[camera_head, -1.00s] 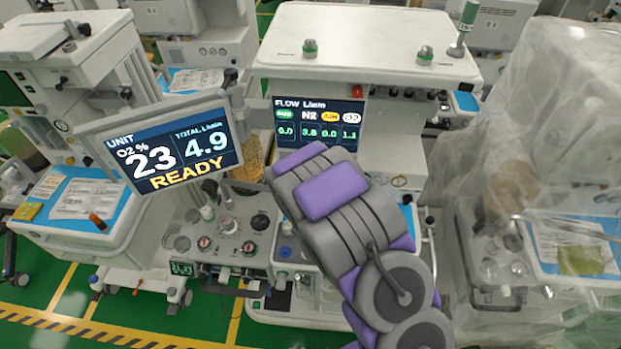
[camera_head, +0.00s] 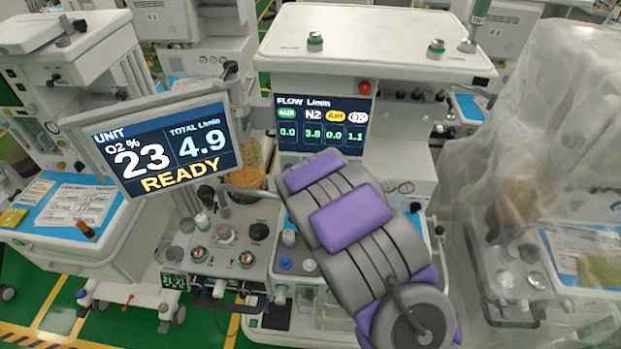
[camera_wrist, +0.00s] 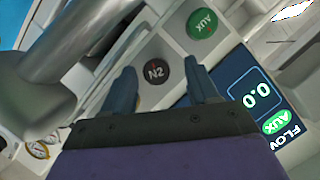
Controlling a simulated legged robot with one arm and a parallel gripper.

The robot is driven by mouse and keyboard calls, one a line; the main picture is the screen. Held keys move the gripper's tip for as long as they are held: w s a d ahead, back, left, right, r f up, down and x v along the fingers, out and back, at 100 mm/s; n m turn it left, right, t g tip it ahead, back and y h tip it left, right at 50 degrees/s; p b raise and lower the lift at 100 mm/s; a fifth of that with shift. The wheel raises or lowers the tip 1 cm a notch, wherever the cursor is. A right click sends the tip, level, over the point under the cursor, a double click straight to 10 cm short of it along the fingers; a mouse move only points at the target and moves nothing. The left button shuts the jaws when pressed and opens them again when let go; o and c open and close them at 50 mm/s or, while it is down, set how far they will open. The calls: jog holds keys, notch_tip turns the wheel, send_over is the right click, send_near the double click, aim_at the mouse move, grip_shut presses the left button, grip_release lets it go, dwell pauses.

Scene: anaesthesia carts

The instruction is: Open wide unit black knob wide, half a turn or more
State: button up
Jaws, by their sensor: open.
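The wide unit (camera_head: 355,35) stands ahead in the head view, with its flow display (camera_head: 322,125) lit. In the wrist view, a round black knob (camera_wrist: 155,71) marked N2 sits on the unit's white panel. My gripper (camera_wrist: 161,84) is open, with one finger at each side of the black knob in the picture. Gaps show between knob and fingers; I cannot tell the depth between them. A green knob (camera_wrist: 202,24) marked AUX is beyond the fingertips, up and right. In the head view my arm hides the gripper and the black knob.
A monitor reading READY (camera_head: 160,150) stands left of my arm. A grey metal tube (camera_wrist: 90,50) crosses the wrist view close to the left finger. The flow display (camera_wrist: 250,100) is close to the right finger. A plastic-covered cart (camera_head: 540,130) stands at the right.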

jog(key=shift+w+d+f, duration=0.2)
jog(key=shift+w+d, duration=0.25)
jog(key=shift+w, duration=0.05)
jog(key=shift+a, duration=0.4)
jog(key=c, duration=0.6)
jog(key=shift+d, duration=0.1)
jog(key=c, duration=0.4)
